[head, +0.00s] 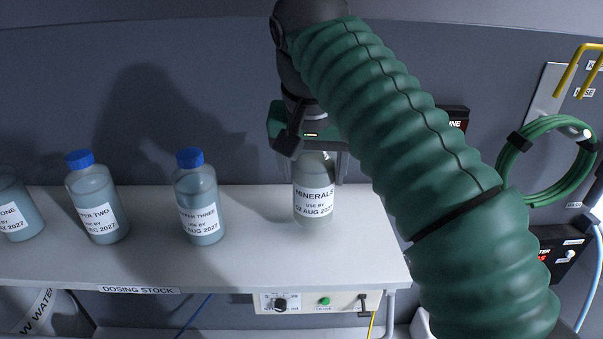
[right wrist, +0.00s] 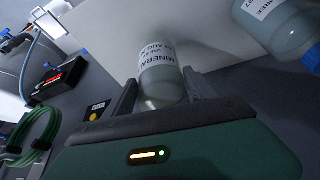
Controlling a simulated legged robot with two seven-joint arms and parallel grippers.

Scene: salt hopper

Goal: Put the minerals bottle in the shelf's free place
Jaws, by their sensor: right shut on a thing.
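The minerals bottle (head: 314,200) stands upright on the white shelf (head: 270,262), to the right of the blue-capped bottles, in the head view. Its label reads MINERALS, and its top is hidden by my right gripper (head: 318,165). That gripper reaches down from above and is shut on the bottle's upper part. In the right wrist view the bottle (right wrist: 160,80) sits between the two fingers of the gripper (right wrist: 160,92), with the pale shelf behind it. The bottle appears to touch the shelf. My left gripper is not in view.
Blue-capped bottles line the shelf: one labelled ending THREE (head: 199,205), one ending TWO (head: 97,205), and one ending ONE (head: 15,210) at the left edge. A control box (head: 315,302) hangs below the shelf. A coiled green hose (head: 510,165) hangs on the right wall.

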